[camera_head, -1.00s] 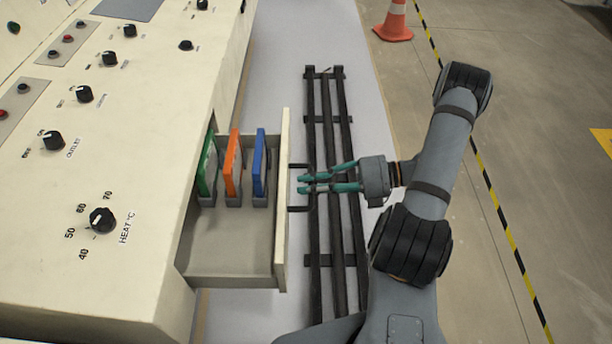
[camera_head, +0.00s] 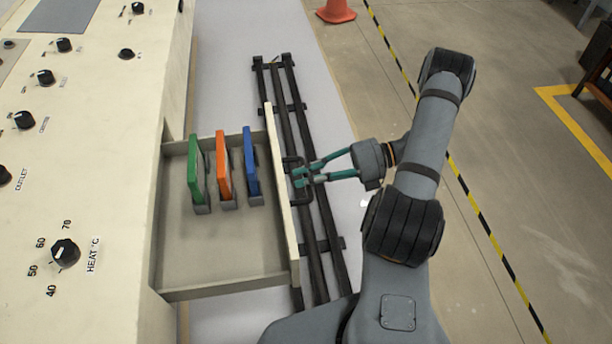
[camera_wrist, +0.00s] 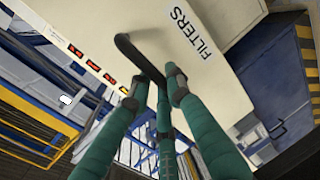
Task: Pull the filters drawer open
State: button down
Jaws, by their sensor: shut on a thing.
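The filters drawer (camera_head: 225,253) stands well out from the cream machine. Its front panel (camera_wrist: 215,75) carries the word FILTERS in the wrist view. A green filter (camera_head: 193,172), an orange filter (camera_head: 222,166) and a blue filter (camera_head: 250,161) stand upright in holders inside it. A black bar handle (camera_wrist: 137,55) is on the outside of the front, and it also shows in the head view (camera_head: 302,201). My gripper (camera_head: 306,176), with teal fingers, is shut on the handle; in the wrist view the fingertips (camera_wrist: 157,88) meet at one end of it.
The machine's top (camera_head: 100,130) has several black knobs. Black rails (camera_head: 284,120) run along the floor beside the drawer, under my gripper. An orange cone (camera_head: 337,11) stands at the far end.

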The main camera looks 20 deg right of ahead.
jog(key=shift+s+f, duration=0.1)
jog(key=shift+f, duration=0.05)
jog(key=c, duration=1.7)
grip_release()
jog(key=v, duration=1.2)
jog(key=x, duration=1.2)
jog(key=shift+a, duration=0.3)
